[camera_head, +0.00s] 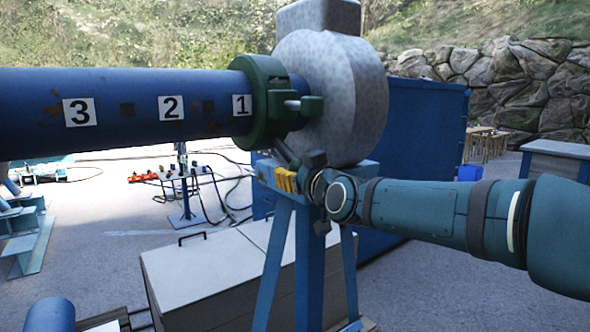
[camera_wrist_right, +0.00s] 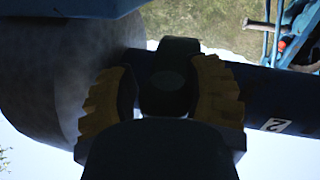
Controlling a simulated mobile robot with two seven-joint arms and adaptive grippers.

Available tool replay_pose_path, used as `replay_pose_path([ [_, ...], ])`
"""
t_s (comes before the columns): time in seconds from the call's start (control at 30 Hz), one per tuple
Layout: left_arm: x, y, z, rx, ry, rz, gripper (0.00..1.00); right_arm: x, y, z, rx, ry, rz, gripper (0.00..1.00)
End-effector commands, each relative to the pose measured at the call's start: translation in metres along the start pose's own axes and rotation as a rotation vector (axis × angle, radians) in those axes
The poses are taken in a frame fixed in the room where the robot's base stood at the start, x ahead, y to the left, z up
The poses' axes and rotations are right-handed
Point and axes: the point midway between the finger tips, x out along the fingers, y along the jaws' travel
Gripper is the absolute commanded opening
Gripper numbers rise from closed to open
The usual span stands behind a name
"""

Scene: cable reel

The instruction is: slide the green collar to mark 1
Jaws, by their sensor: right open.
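The green collar (camera_head: 265,100) sits around the blue pipe (camera_head: 130,115), near its right end. The label for mark 1 (camera_head: 242,105) shows on the pipe just left of the collar's ring, close against it. A short grey rod and green lug stick out on the collar's right side. My right gripper (camera_head: 287,180) is open, with yellow finger pads, just below the collar. In the right wrist view its pads (camera_wrist_right: 160,95) stand apart on either side of a dark block, too dark to identify. Contact with the collar cannot be told. My left gripper is out of view.
Marks 2 (camera_head: 171,107) and 3 (camera_head: 79,112) lie farther left on the pipe. A large grey rounded body (camera_head: 345,100) stands right of the collar. A blue stand (camera_head: 300,265) is below, with a grey lidded box (camera_head: 205,270) beside it. The pipe left of the collar is clear.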

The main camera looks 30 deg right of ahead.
Motion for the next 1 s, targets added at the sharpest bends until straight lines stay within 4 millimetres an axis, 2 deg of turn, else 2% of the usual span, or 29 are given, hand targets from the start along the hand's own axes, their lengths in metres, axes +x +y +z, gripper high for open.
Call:
replay_pose_path([
  [0.03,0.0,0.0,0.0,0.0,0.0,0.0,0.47,0.0,0.0,0.0,0.0,0.001,0.001,0.71],
  [0.07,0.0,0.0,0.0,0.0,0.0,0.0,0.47,0.0,0.0,-0.001,0.0,0.002,0.0,0.76],
  [0.47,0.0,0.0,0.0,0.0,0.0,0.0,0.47,-0.006,-0.001,-0.005,-0.001,0.011,-0.001,0.76],
  [0.57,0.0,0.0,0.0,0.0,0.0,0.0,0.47,-0.017,-0.001,-0.005,-0.001,0.012,-0.001,0.76],
  [1.0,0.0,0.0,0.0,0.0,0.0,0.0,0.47,-0.097,-0.001,-0.004,-0.002,0.01,0.0,0.76],
])
